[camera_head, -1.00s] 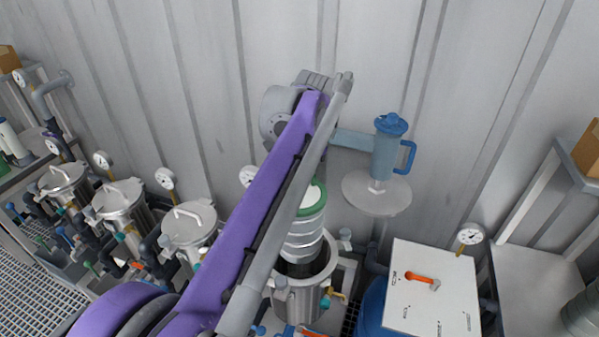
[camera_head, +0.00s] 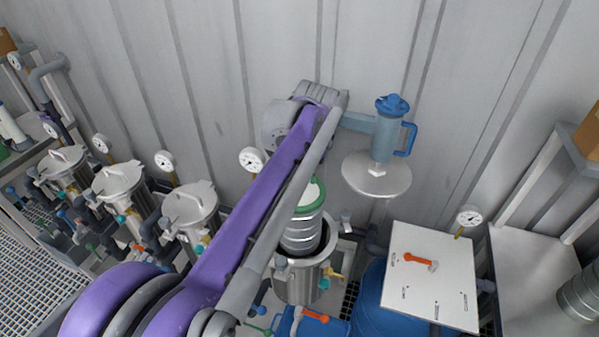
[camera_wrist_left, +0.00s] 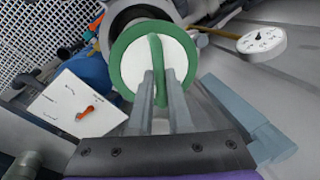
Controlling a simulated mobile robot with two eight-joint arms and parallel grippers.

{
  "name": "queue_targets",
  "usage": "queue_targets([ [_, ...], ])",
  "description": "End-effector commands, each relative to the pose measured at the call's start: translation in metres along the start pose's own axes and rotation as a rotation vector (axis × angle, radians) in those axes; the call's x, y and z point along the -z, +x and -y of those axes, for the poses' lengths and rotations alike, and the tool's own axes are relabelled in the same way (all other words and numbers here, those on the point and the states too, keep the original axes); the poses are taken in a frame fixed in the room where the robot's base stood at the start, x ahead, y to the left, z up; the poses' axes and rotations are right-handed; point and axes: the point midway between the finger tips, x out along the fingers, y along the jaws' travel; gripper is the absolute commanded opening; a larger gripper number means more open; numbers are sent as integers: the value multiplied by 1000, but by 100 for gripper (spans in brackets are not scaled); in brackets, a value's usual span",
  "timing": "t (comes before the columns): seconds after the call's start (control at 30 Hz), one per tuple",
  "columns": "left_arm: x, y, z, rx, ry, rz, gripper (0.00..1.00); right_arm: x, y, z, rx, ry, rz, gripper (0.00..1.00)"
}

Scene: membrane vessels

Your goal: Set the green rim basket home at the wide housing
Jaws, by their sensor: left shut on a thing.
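The green rim basket (camera_head: 302,232) has a ribbed metal body and a green rim around a white top. It stands about upright with its lower part in the mouth of the open steel wide housing (camera_head: 297,287). Dark space shows in front of it inside the mouth. In the left wrist view, my left gripper (camera_wrist_left: 160,75) is shut on the green bar across the top of the basket (camera_wrist_left: 120,62). The housing (camera_wrist_left: 122,14) shows partly behind it. In the head view my purple arm hides the fingers.
A gauge (camera_head: 252,160) stands behind the housing. A white panel (camera_head: 432,285) is at right. Several lidded housings (camera_head: 190,208) stand left.

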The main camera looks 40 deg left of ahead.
Motion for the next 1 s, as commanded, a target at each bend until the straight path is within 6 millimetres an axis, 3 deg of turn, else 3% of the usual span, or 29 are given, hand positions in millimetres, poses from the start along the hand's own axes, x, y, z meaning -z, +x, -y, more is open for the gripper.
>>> queue_targets([
  [1.0,-1,59,-12,0,0,2,0,-37,20,0,0,0,40,50],
])
